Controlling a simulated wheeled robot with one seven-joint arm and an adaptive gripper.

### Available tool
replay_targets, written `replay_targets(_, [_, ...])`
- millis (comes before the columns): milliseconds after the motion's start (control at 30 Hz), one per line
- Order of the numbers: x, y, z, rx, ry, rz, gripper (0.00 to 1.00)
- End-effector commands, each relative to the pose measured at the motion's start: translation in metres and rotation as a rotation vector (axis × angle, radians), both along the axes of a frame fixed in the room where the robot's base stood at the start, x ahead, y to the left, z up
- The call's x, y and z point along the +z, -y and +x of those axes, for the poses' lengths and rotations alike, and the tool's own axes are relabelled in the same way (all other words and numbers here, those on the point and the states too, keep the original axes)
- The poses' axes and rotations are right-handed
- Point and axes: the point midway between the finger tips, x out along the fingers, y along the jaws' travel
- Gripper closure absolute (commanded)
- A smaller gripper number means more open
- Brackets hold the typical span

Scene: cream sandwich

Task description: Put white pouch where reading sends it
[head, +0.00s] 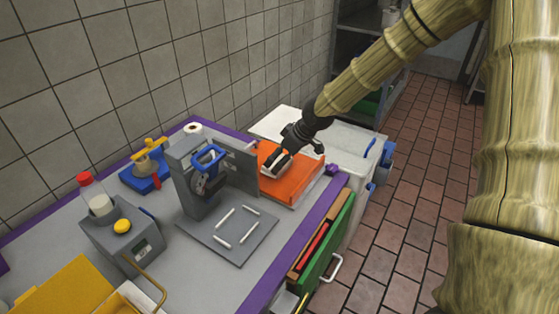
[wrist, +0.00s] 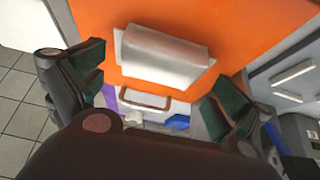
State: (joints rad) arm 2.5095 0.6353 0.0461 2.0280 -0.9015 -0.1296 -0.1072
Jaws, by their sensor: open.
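The white pouch (wrist: 165,58) lies on an orange tray (wrist: 250,25) in the wrist view, its long side running across the picture. My gripper (wrist: 157,85) is open, with one finger toward each end of the pouch and the pouch just beyond them; I cannot tell whether they touch it. In the head view my gripper (head: 276,163) is low over the orange tray (head: 298,190) and largely hides the pouch. A grey device (head: 122,240) with a small display stands at the lower left; its reading is too small to read.
A grey stand with a blue handle (head: 207,160) and a plate with white bars (head: 230,245) stands left of the tray. A bottle with a red cap (head: 95,195), a yellow bin (head: 60,290) and a blue-yellow device (head: 148,170) are further left.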

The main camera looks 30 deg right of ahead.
Motion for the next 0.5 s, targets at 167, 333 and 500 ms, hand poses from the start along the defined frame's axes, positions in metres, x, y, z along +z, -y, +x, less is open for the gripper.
replay_targets(167, [0.019,0.005,-0.008,-0.001,0.003,0.001,0.0])
replay_targets(333, [0.035,0.01,-0.017,0.0,0.003,0.002,0.0])
replay_targets(500, [0.052,0.015,-0.024,-0.001,0.003,0.001,0.0])
